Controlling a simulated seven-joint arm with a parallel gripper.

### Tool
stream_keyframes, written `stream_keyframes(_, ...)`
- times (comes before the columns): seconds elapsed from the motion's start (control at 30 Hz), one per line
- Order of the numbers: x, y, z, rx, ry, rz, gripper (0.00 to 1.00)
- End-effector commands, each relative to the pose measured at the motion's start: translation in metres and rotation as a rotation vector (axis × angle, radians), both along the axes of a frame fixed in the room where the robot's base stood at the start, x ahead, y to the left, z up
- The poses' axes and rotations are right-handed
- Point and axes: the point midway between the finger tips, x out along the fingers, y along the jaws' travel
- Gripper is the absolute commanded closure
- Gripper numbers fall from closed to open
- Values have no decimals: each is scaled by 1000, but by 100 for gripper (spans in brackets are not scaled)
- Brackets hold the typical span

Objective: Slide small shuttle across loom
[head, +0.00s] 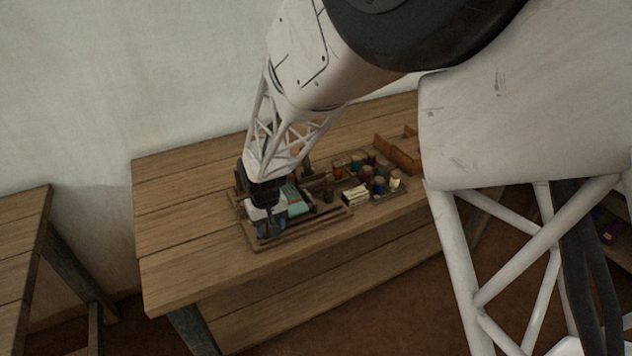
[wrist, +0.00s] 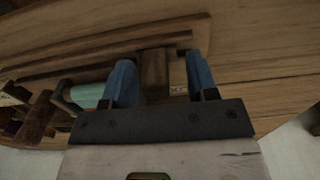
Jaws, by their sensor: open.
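The small loom (head: 318,222) is a dark wooden frame lying on the table, with teal cloth (head: 296,202) on it. My gripper (head: 268,229) is at the loom's left end, pointing down. In the wrist view its two blue fingers (wrist: 161,75) are apart, with a dark brown wooden block (wrist: 154,72) between them. Gaps show beside the block. I cannot tell whether this block is the small shuttle or part of the loom. The teal cloth roll (wrist: 88,97) lies left of the fingers in that view. My arm hides part of the loom in the head view.
Right of the loom stand several thread spools (head: 379,184), a pale stack (head: 356,195) and an open wooden box (head: 397,153). The left part of the wooden table (head: 185,225) is bare. Another table (head: 22,235) stands at the far left.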

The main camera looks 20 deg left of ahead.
Motion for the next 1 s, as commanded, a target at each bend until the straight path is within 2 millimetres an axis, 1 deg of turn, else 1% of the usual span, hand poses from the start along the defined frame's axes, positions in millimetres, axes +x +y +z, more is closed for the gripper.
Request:
stream_keyframes(0.17, 0, 0, 1, 0, 0, 0, 47)
stream_keyframes(0.37, 0, 0, 8, 0, 0, 0, 47)
stream_keyframes(1.0, 0, 0, 49, 1, -1, 0, 47)
